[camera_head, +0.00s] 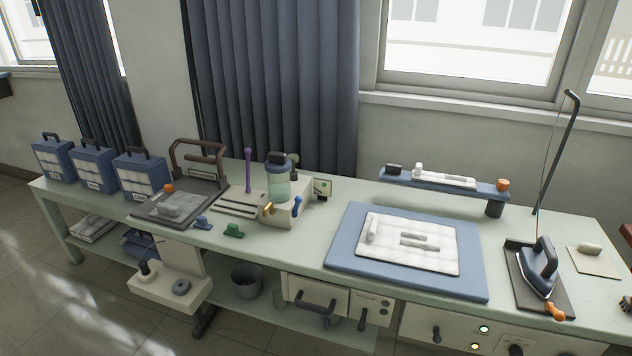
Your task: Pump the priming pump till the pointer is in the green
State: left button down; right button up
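A cream unit (290,212) stands at the middle of the bench and bears a clear greenish jar (277,184) with a dark blue lid. A blue handle and a brass-coloured fitting sit on its front. An upright purple lever (248,168) stands just left of it, by a slotted plate. A small dial (322,187) with some green on it shows at the unit's right side; its pointer is too small to read. I cannot tell for sure which part is the priming pump. Neither of my grippers is in view.
The long pale green bench (350,190) also holds several blue cases (143,175), a dark press (180,198), small green (234,230) and blue clips, a blue board (345,255) with a white quilted pad, a raised blue rail (445,182) and an iron (543,270).

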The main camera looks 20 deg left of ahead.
aim_at(294, 157)
jog(key=j+z, duration=0.25)
jog(key=j, duration=0.35)
jog(key=j+z, duration=0.3)
jog(key=j, duration=0.35)
jog(key=j+z, duration=0.25)
jog(key=j, duration=0.35)
jog(key=k+j+z, duration=0.3)
jog(key=j, duration=0.25)
jog(key=i+j, duration=0.05)
jog(key=i, duration=0.05)
